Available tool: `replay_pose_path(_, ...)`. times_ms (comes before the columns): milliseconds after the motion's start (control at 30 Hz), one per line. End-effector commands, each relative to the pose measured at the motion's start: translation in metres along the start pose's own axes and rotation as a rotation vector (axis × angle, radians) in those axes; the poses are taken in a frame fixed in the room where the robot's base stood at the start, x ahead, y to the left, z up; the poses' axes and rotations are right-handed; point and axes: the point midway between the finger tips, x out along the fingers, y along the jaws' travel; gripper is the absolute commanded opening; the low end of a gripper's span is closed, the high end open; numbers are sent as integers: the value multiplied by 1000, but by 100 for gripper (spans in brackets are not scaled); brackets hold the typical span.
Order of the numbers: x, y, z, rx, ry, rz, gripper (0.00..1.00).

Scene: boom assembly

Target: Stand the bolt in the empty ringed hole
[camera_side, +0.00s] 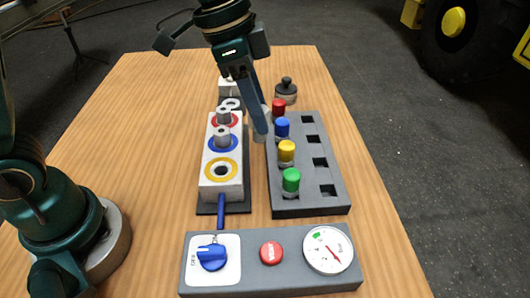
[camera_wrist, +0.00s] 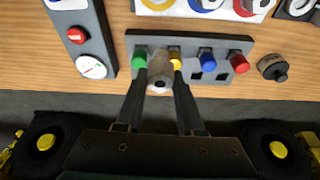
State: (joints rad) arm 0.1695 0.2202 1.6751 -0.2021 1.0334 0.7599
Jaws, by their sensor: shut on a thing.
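My gripper (camera_side: 259,132) is shut on a grey bolt (camera_wrist: 160,72), between its two fingers in the wrist view. In the side view the bolt's lower end (camera_side: 260,138) shows just below the finger, between the white block and the grey rack. The white block (camera_side: 208,192) has a yellow-ringed hole (camera_side: 221,170) that is empty. Its blue-ringed hole (camera_side: 233,144) and red-ringed hole (camera_side: 236,123) each have a grey bolt standing in them. The wrist view cuts off most of the white block (camera_wrist: 180,12) at its top edge.
The grey rack (camera_side: 310,203) holds red, blue, yellow and green capped pegs beside empty square holes. A grey panel (camera_side: 283,282) with blue knob, red button and gauge stands in front. A blue lever (camera_side: 221,211) juts from the block. A dark knobbed piece (camera_side: 286,88) stands behind.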

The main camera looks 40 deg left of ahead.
Motion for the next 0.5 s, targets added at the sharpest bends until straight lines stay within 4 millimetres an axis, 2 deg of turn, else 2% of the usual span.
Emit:
replay_pose_path(33,-7,0,13,-34,3,-12,0)
replay_pose_path(200,-17,6,44,-116,2,-35,0)
replay_pose_path(300,-19,9,56,-147,1,-43,0)
replay_pose_path(500,-17,12,66,-171,0,-48,0)
